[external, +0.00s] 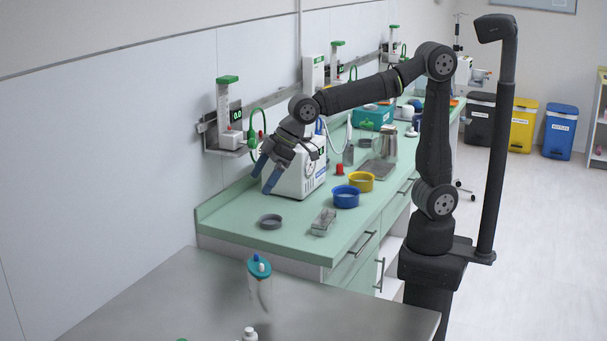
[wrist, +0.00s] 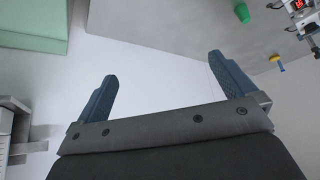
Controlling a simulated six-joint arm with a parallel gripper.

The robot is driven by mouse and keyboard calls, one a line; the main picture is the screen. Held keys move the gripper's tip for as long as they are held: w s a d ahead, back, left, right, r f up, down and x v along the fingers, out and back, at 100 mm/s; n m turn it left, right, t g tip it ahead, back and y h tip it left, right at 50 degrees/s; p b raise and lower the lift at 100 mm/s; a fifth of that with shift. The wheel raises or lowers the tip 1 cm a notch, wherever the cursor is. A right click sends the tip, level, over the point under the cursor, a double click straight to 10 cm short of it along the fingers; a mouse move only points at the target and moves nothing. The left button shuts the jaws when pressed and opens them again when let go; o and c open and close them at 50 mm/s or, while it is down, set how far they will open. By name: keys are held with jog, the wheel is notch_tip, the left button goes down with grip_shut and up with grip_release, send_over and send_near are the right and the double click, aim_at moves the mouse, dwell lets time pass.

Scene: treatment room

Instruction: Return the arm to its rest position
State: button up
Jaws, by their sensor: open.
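My gripper (external: 267,171) is in the external view, at the end of my dark jointed arm, which reaches left over the green counter (external: 285,237). Its blue fingers point down and left, in front of a white device with a dial (external: 311,178). I cannot tell whether they touch it. In the wrist view the two blue fingers (wrist: 165,90) are spread apart with nothing between them, and a plain white surface (wrist: 150,70) lies beyond.
On the counter are a blue bowl (external: 346,198), a yellow bowl (external: 361,182), a grey dish (external: 270,222), a small clear box (external: 323,222) and a metal jug (external: 388,146). A teal-lidded container (external: 259,270) stands on the steel table (external: 190,295). Wall units hang behind the gripper.

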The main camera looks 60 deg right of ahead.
notch_tip(320, 180, up, 14)
jog(key=shift+m+h, duration=0.3)
jog(key=shift+m, duration=0.3)
jog(key=shift+w+d+r, duration=0.25)
jog(key=shift+w+d, duration=0.5)
jog(key=shift+w, duration=0.2)
jog(key=shift+w+d+r, duration=0.25)
jog(key=shift+w+d, duration=0.5)
jog(key=shift+w, duration=0.15)
jog(key=s+a+f+n, duration=0.1)
jog(key=s+a+f, duration=0.1)
jog(key=s+a, duration=0.15)
notch_tip(320, 180, down, 15)
jog(key=shift+s+d, duration=0.15)
jog(key=shift+d, duration=0.1)
